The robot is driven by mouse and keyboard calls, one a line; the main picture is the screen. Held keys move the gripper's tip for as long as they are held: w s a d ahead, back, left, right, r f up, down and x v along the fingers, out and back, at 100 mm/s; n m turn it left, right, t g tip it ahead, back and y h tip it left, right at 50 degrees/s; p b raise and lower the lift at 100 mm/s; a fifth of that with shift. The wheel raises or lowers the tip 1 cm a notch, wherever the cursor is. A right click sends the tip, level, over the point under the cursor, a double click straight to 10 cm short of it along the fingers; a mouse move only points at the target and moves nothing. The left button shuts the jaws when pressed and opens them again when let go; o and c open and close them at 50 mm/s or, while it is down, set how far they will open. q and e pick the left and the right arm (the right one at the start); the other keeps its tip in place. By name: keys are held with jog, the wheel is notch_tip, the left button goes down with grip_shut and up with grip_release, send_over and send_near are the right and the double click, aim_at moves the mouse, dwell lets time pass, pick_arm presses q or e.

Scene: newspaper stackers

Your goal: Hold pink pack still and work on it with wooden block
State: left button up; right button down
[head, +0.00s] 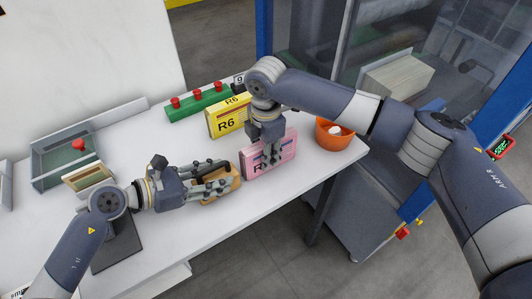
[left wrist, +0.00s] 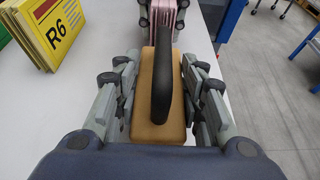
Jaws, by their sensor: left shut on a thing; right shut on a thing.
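The pink pack (head: 283,155) stands upright near the table's right edge, its printed face partly hidden by my right gripper. My right gripper (head: 270,160) comes down from above and is shut on the pink pack. The wooden block (head: 222,190) is tan with a black handle and lies to the left of the pack. My left gripper (head: 222,180) is shut on the block from the left. In the left wrist view the block (left wrist: 148,118) sits between the fingers, its far end close to the pink pack (left wrist: 165,18). I cannot tell whether they touch.
A yellow R6 pack (head: 228,118) stands behind the pink one, near a green rail with red knobs (head: 197,103). An orange bowl (head: 331,136) with a white item sits at the right edge. A grey-green tray (head: 62,160) is at the left.

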aim_at(209, 169)
pick_arm(q)
jog(key=shift+w+d, duration=0.4)
jog(key=shift+d, duration=0.2)
jog(key=shift+w+d, duration=0.35)
jog(key=shift+d, duration=0.2)
jog(key=shift+d, duration=0.1)
pick_arm(e)
jog(key=shift+s+a, duration=0.15)
jog(key=shift+a, duration=0.05)
dwell(0.7)
pick_arm(q)
jog(key=shift+s+a, duration=0.5)
jog(key=shift+a, duration=0.25)
jog(key=shift+s+a, duration=0.45)
jog(key=shift+a, duration=0.3)
pick_arm(e)
jog(key=shift+d, duration=0.2)
pick_arm(q)
jog(key=shift+r, duration=3.55)
